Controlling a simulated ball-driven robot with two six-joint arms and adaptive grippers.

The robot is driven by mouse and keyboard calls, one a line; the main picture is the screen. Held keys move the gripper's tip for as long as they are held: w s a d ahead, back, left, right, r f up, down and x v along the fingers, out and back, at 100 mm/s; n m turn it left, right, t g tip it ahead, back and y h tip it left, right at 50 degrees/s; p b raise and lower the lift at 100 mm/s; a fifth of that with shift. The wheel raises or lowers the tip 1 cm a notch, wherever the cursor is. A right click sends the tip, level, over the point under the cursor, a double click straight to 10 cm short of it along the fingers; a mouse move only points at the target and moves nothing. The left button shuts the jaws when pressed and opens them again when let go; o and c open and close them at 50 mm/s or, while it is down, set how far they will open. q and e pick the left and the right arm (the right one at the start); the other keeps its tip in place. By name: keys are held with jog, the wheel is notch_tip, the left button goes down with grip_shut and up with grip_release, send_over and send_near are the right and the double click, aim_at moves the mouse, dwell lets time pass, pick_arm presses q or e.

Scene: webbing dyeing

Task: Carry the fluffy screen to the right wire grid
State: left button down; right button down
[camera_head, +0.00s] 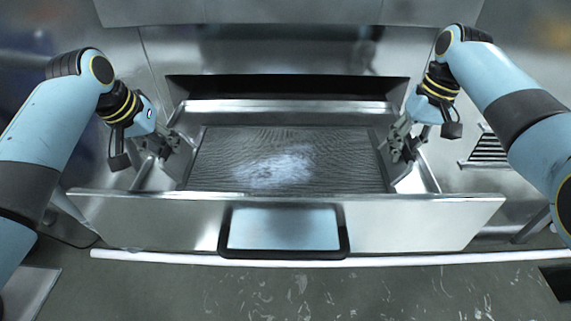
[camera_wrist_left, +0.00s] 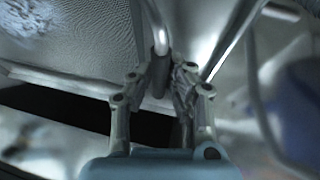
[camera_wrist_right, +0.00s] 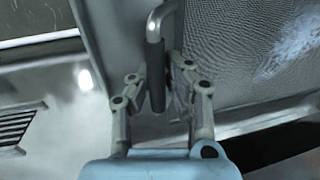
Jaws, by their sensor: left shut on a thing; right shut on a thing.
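The fluffy screen (camera_head: 335,160) is a dark mesh panel with a whitish fluffy patch in its middle. It lies inside an open metal drawer (camera_head: 180,222). My left gripper (camera_head: 168,150) is shut on a handle at the screen's left side; the bar of this handle (camera_wrist_left: 160,42) shows between the fingers in the left wrist view. My right gripper (camera_head: 402,145) is shut on the matching handle at the right side, and its bar (camera_wrist_right: 155,50) shows between the fingers in the right wrist view. Whether the screen touches the drawer floor cannot be told. I cannot make out a wire grid for certain.
The drawer front carries a blue panel with a dark frame (camera_head: 284,228). A dark opening (camera_head: 285,88) lies behind the drawer. A slatted vent-like piece (camera_head: 488,148) is at the right. A white bar (camera_head: 400,260) runs along the floor before the drawer.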

pick_arm(q)
jog(key=shift+r, duration=0.1)
pick_arm(e)
jog(key=shift+d+r, duration=0.1)
